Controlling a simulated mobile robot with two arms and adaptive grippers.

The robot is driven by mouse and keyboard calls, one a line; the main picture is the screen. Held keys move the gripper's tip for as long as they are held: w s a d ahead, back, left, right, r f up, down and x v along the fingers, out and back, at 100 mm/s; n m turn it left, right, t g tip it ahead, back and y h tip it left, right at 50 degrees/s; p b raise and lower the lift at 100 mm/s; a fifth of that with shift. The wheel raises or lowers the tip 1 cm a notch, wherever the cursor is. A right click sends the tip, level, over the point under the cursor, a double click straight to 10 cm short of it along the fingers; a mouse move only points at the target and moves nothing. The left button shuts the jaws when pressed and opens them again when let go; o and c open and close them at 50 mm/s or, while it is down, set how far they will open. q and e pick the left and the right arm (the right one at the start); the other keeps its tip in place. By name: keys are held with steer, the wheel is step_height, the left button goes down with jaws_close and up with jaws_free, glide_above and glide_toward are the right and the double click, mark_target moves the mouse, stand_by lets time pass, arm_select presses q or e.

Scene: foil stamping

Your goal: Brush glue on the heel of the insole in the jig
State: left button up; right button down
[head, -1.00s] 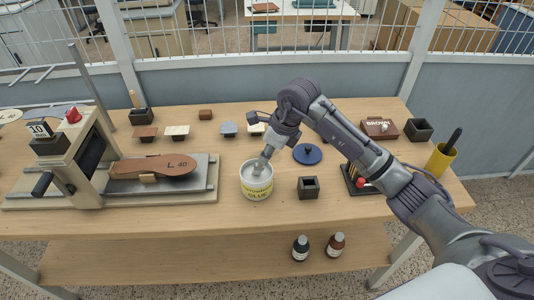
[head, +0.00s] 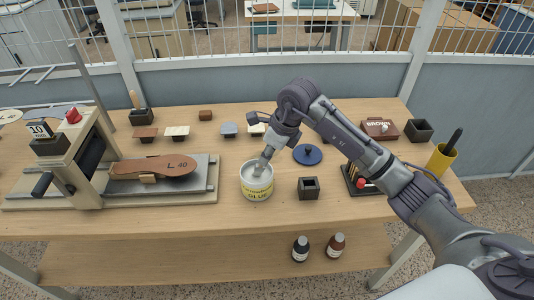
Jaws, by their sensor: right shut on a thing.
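The brown insole (head: 155,167) marked "L 40" lies in the jig on the grey plate of the stamping press (head: 85,160) at the left. The glue pot (head: 257,190), white with a yellow label, stands open at the table's middle front. My right gripper (head: 266,158) points down at the pot's mouth. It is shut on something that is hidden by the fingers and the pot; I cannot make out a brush. My left gripper is not in view.
A blue lid (head: 307,154) lies right of the pot, and a small dark square holder (head: 308,188) stands in front of it. A yellow cup (head: 441,160) stands at the right. The table between press and pot is clear.

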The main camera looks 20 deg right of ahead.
steer(key=shift+r+p, duration=1.65)
steer(key=shift+r, duration=1.8)
steer(key=shift+f, duration=0.1)
steer(key=shift+s+a+f+n, duration=0.1)
steer(key=shift+s+f+n, duration=0.15)
steer(key=shift+n, duration=0.15)
steer(key=s+f+n+g+h+b, duration=0.1)
steer(key=s+f+n+g+b, duration=0.2)
steer(key=s+n, duration=0.6)
steer(key=s+f+n+g+h+b, duration=0.1)
steer(key=s+f+n+g+b, duration=0.2)
steer(key=s+n, duration=0.6)
step_height(320, 180, down, 2)
steer(key=n+b, duration=0.1)
steer(key=n, duration=0.6)
steer(key=shift+s+n+g+h+b, duration=0.25)
steer(key=shift+n+g+h+b, duration=0.05)
steer(key=shift+n+g+b, duration=0.1)
